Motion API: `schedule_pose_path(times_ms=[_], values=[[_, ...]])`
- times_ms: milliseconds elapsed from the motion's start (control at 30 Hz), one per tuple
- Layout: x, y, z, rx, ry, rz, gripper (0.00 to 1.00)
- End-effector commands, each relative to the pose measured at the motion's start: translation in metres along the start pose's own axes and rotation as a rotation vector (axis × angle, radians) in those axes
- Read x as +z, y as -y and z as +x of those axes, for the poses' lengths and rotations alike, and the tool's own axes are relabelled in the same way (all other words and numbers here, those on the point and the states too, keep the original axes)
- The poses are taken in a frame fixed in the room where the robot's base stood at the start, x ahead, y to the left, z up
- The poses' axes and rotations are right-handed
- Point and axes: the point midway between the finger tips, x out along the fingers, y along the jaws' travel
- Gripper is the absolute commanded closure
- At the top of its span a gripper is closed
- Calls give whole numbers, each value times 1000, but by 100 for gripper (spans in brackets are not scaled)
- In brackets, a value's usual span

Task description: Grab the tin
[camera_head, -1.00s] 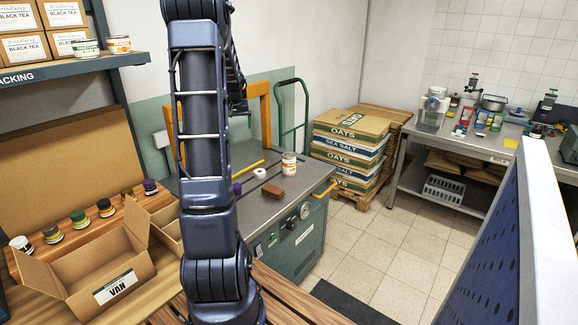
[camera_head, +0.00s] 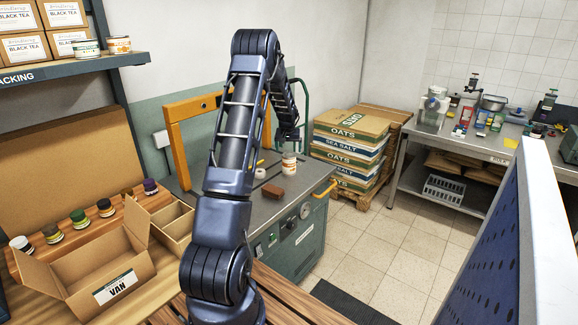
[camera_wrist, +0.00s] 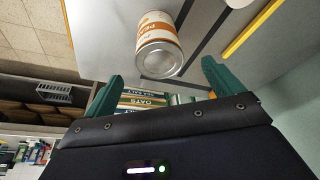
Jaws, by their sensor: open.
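A white tin with an orange label (camera_head: 289,166) stands upright on the grey metal bench top (camera_head: 312,175), near its far right side. In the wrist view the tin (camera_wrist: 158,42) appears between the lines of the two green fingers, with its silver end facing the camera. My gripper (camera_wrist: 161,72) is open, its fingers spread wider than the tin, and nothing is held. In the head view my gripper (camera_head: 289,136) hangs just above and behind the tin; its fingers are hard to make out there.
A brown block (camera_head: 272,192) and a white roll (camera_head: 260,173) lie near the tin. An orange frame (camera_head: 176,150) rises behind my arm. An open box (camera_head: 110,265) and several jars are at left.

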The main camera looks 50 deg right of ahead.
Motion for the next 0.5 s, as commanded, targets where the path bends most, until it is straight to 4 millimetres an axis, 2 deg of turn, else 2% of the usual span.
schedule_pose_path(times_ms=[133,367,500], values=[[0,0,23,-1,2,0,8],[-1,0,36,0,1,0,8],[-3,-1,50,0,0,0,8]])
